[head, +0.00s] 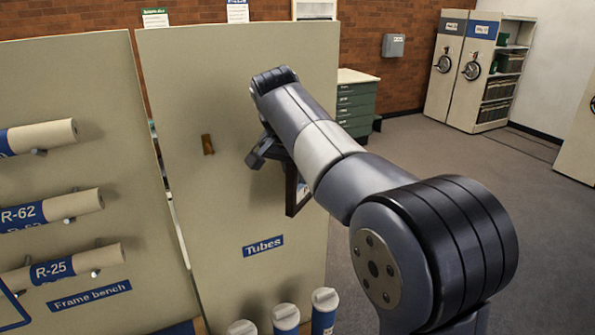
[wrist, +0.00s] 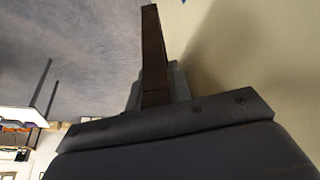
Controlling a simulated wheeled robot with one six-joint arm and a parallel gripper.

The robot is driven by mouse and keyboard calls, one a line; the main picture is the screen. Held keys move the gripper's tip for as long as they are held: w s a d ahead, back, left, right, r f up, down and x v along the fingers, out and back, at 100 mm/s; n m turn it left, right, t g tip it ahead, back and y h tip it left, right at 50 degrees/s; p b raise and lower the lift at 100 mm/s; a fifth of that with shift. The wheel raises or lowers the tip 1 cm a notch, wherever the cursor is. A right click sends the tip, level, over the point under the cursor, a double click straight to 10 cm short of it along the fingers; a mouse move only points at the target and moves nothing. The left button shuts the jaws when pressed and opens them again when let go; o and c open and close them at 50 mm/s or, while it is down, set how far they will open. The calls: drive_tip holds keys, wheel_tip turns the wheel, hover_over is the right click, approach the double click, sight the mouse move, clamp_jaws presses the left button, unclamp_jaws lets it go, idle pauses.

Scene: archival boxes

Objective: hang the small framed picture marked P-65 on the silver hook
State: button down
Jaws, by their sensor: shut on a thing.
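My gripper (head: 266,154) is in front of the beige panel labelled Tubes, partly hidden by my own arm. It is shut on a dark brown framed picture (head: 291,190), whose lower part shows below the arm. In the wrist view the frame (wrist: 153,55) shows edge-on as a dark bar rising from between the fingers (wrist: 156,92). The marking P-65 cannot be read. A brownish, brass-coloured hook or plate (head: 207,144) is on the panel, left of my gripper and apart from it. I see no silver hook; my arm covers part of the panel.
The beige panel (head: 220,210) stands close before me. A left panel (head: 70,100) holds rolled tubes on pegs (head: 52,209). Upright tubes (head: 286,318) stand at the bottom. A green drawer cabinet (head: 356,105) is behind the panel. Open floor (head: 470,200) lies to the right.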

drive_tip(key=shift+a, duration=0.1)
idle(0.3)
drive_tip(key=c, duration=1.4)
unclamp_jaws()
drive_tip(key=shift+w+f, duration=0.1)
drive_tip(key=shift+w, duration=0.1)
drive_tip(key=shift+c, duration=0.2)
drive_tip(key=shift+o, duration=1.2)
drive_tip(key=shift+s, duration=0.1)
drive_tip(key=v, duration=1)
drive_tip(key=shift+r, duration=0.4)
drive_tip(key=shift+s+a, duration=0.1)
drive_tip(key=shift+s, duration=0.05)
drive_tip(key=x, duration=1)
drive_tip(key=shift+d+f, duration=0.2)
drive_tip(key=shift+f, duration=0.15)
drive_tip(key=shift+r, duration=0.2)
